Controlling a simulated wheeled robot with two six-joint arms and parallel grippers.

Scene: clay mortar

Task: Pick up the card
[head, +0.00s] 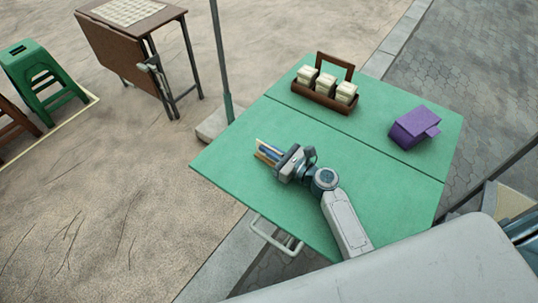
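My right gripper (274,154) is low over the left part of the green table (225,160), its arm coming in from the lower right. A small flat piece with pale, blue and brown parts, which looks like the card (262,148), shows at its fingertips. The gripper covers part of this piece. I cannot tell whether the fingers are closed on it or only around it. My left gripper is not in view.
A brown handled caddy (322,98) with three pale stacks stands at the table's back. A purple box (413,128) stands at the right. A grey pole (222,60) rises behind the left edge.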

